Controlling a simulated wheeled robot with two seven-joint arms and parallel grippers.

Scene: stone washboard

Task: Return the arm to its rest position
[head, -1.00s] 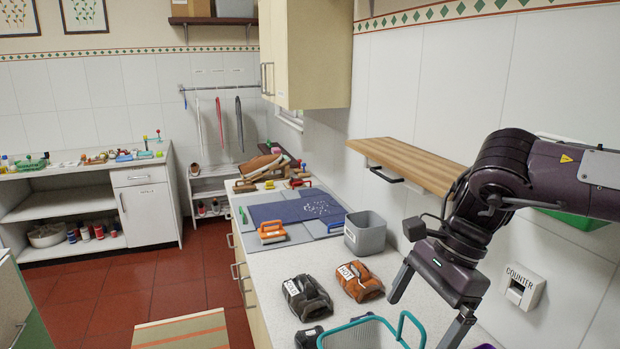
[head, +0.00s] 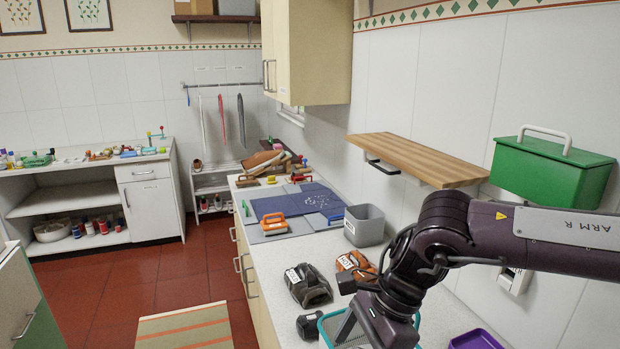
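My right arm, marked "ARM R", comes in from the right in the head view and reaches over the front of the counter (head: 262,266). Its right gripper (head: 352,338) points down at the bottom edge, over the teal-rimmed basket (head: 325,325). One finger shows partly; the other is hidden or out of frame, so I cannot tell how far apart they are or if anything is held. The wrist hides part of an orange-brown bundle (head: 350,262). My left gripper is not in view.
A dark bundle (head: 308,286), a grey bin (head: 364,226) and a blue mat with an orange-handled tool (head: 274,222) lie on the counter. A purple tray (head: 476,340) is at front right. A wooden shelf (head: 425,158) and green box (head: 552,170) are on the wall.

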